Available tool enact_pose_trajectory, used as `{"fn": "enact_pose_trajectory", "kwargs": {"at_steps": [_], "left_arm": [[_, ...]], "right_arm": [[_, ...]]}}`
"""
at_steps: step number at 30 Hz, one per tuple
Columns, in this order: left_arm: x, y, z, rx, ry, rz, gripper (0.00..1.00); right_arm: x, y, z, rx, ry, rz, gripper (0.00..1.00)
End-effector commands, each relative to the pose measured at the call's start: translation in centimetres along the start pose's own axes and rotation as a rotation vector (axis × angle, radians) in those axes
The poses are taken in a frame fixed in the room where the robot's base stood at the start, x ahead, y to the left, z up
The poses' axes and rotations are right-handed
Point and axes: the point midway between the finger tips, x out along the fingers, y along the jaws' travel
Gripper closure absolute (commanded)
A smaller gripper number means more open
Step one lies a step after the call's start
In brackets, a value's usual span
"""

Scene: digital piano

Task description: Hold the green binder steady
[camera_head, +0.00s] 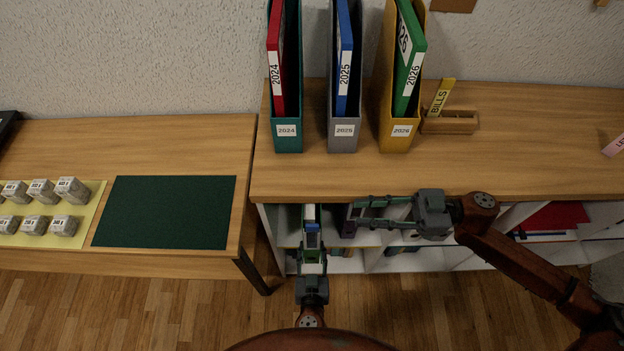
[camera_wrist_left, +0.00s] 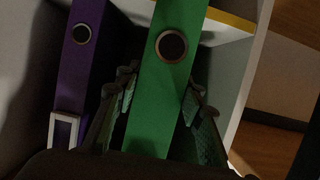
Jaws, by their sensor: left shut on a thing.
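The green binder (camera_wrist_left: 172,65) stands in a white shelf compartment in the left wrist view, its round finger hole facing me. My left gripper (camera_wrist_left: 160,85) is shut on it, one finger on each side. In the head view my left gripper (camera_head: 311,248) is at the shelf front below the table edge, and mostly hides the binder. My right gripper (camera_head: 362,212) is open and empty, pointing left just in front of the shelf. A purple binder (camera_wrist_left: 82,45) stands to the left of the green one in the wrist view.
Above, three magazine files hold red, blue and green binders (camera_head: 410,60) on the wooden top (camera_head: 540,150). A wooden holder (camera_head: 450,122) with a BILLS card stands beside them. A lower table at left carries a green mat (camera_head: 165,211) and small labelled blocks.

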Motion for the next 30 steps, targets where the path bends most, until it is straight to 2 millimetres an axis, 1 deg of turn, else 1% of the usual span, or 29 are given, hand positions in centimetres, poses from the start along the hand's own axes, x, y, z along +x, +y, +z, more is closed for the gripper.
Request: {"fn": "enact_pose_trajectory", "kwargs": {"at_steps": [5, 6, 14, 23, 30], "left_arm": [[0.0, 0.0, 0.1, 0.000, -0.001, 0.000, 0.83], [0.0, 0.0, 0.1, 0.000, -0.001, 0.000, 0.61], [0.0, 0.0, 0.0, 0.000, 0.000, 0.000, 0.44], [-0.1, 0.0, 0.0, 0.000, 0.000, 0.000, 0.44], [-1.6, 0.0, 0.0, 0.001, 0.000, -0.001, 0.44]], "right_arm": [[0.0, 0.0, 0.0, 0.000, 0.000, 0.000, 0.75], [0.0, 0.0, 0.0, 0.000, 0.000, 0.000, 0.75], [0.0, 0.0, 0.0, 0.000, 0.000, 0.000, 0.75], [0.1, 0.0, -0.1, 0.000, 0.000, -0.001, 0.75], [0.1, -0.1, -0.4, -0.003, 0.000, -0.001, 0.75]]}}
